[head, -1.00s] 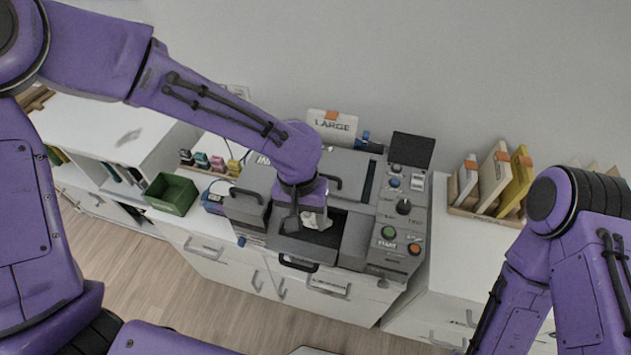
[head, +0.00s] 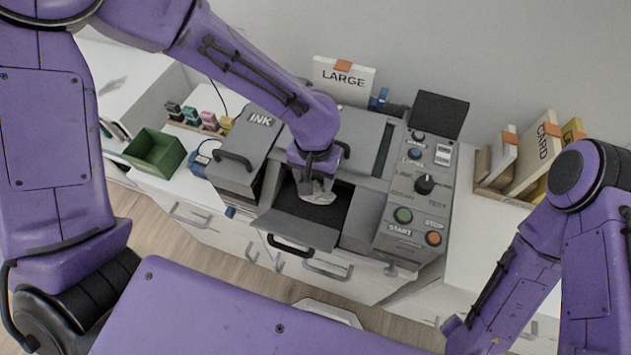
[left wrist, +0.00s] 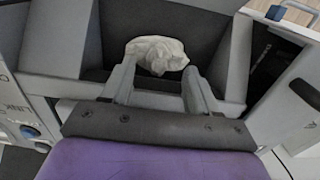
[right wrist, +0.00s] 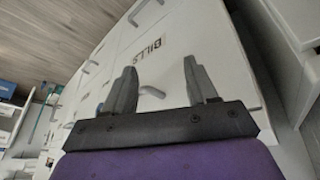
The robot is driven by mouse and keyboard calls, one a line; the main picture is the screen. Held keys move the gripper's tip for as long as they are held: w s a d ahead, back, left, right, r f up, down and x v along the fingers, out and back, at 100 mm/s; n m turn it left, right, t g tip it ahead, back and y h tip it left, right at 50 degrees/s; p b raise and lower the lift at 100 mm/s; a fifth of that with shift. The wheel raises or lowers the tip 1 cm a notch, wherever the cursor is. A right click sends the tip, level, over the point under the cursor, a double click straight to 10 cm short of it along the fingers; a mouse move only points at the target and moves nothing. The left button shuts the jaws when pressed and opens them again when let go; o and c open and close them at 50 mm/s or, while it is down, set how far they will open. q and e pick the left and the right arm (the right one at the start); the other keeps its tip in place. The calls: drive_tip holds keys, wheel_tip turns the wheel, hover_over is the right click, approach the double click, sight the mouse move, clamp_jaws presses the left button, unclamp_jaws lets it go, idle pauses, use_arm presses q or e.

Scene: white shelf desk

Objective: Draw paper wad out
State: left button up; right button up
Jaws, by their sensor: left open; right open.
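The paper wad (left wrist: 157,54) is a crumpled off-white lump in the dark opening of the grey printing machine (head: 357,215). It also shows in the head view (head: 318,190), just below my left gripper (head: 318,178). In the left wrist view, my left gripper (left wrist: 160,80) is open, with the wad just ahead of and between its fingertips; I cannot tell whether they touch it. The machine's front flap (head: 298,229) is folded down with its black handle toward me. My right gripper (right wrist: 165,85) is open and empty, facing a white drawer front labelled BILLS (right wrist: 150,47).
A green bin (head: 156,153) stands left of the machine, near several ink bottles (head: 206,119). The control panel (head: 412,200) is on the machine's right. Card boxes (head: 520,165) stand at the right. A LARGE paper pack (head: 343,80) stands behind.

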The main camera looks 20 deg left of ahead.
sight(315, 188)
use_arm(q)
wheel_tip(315, 188, down, 4)
drive_tip(key=shift+w+f, duration=0.1)
clamp_jaws()
idle(0.6)
drive_tip(key=shift+s+r, duration=0.2)
drive_tip(key=shift+s, duration=1.65)
drive_tip(key=shift+p, duration=0.35)
wheel_tip(315, 188, up, 10)
drive_tip(key=s+p, duration=0.1)
drive_tip(key=p, duration=0.9)
